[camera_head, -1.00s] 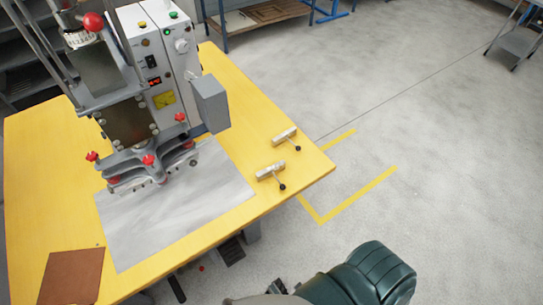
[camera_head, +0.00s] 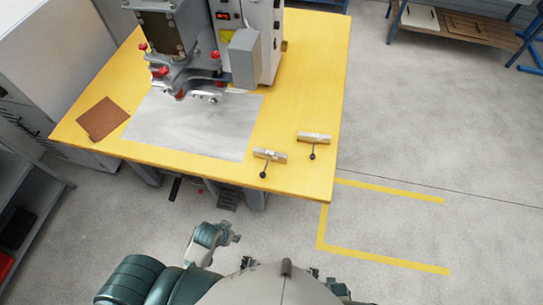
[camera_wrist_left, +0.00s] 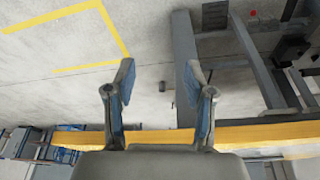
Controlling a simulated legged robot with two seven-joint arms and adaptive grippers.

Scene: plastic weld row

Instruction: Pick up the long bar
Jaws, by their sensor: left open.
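Two short metallic bars, each with a thin rod ending in a black knob, lie on the yellow table near its right front corner. One bar (camera_head: 270,156) is nearer the front edge and the other bar (camera_head: 314,138) is farther right and back. I cannot tell which one is the long bar. My left gripper (camera_head: 230,233) is below and in front of the table edge, apart from both bars. In the left wrist view it (camera_wrist_left: 160,82) is open, with nothing between its fingers. Parts of my right arm (camera_head: 335,288) show at the bottom; its fingers are not clear.
The yellow table (camera_head: 300,180) carries a welding press (camera_head: 185,60) with red knobs, a grey metal sheet (camera_head: 190,125) and a brown plate (camera_head: 103,118). A shelf (camera_head: 20,200) stands at the left.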

